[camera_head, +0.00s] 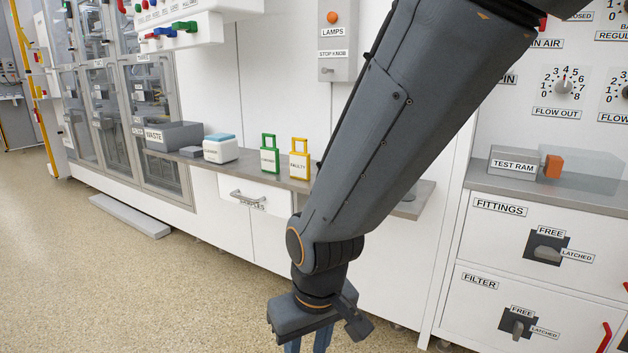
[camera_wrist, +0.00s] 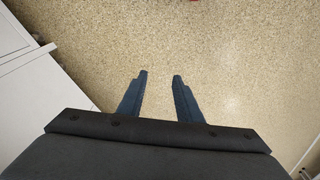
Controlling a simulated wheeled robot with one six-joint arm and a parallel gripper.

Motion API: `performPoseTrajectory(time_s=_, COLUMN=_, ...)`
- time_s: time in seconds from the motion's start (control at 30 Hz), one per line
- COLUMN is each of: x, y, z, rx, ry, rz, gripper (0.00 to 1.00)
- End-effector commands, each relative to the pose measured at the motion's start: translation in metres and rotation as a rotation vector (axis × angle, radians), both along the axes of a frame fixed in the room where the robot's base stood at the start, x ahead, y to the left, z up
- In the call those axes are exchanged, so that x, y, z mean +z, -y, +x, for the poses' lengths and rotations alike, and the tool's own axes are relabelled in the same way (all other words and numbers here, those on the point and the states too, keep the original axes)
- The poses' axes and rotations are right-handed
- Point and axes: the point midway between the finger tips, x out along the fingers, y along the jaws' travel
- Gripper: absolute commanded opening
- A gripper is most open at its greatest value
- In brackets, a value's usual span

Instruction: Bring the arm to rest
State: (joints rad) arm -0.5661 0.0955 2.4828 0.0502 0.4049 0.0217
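My arm hangs down across the middle of the head view, in front of the white cabinets. My gripper (camera_head: 308,343) points downward at the bottom of the head view, with its fingertips cut off by the frame edge. In the wrist view my gripper (camera_wrist: 160,76) shows two blue fingers spread apart with only bare floor between them. It is open and holds nothing. It is apart from the cabinet fronts and above the speckled floor (camera_wrist: 230,50).
A counter carries a waste box (camera_head: 174,136), a white box with a blue lid (camera_head: 220,149), a green tag (camera_head: 269,155) and a yellow tag (camera_head: 299,160). Drawers marked fittings (camera_head: 500,230) and filter (camera_head: 475,310) stand right. Open floor (camera_head: 110,270) lies left.

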Motion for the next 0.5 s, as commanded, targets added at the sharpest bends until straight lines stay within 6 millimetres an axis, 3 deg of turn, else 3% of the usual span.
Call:
performPoseTrajectory(time_s=0.1, x=0.009, y=-0.001, z=-0.032, rx=0.040, ry=-0.040, rz=-0.019, gripper=0.32)
performPoseTrajectory(time_s=0.37, x=0.023, y=0.004, z=-0.090, rx=0.109, ry=-0.122, rz=-0.063, gripper=0.32)
performPoseTrajectory(time_s=0.5, x=0.038, y=0.014, z=-0.083, rx=0.070, ry=-0.122, rz=-0.063, gripper=0.32)
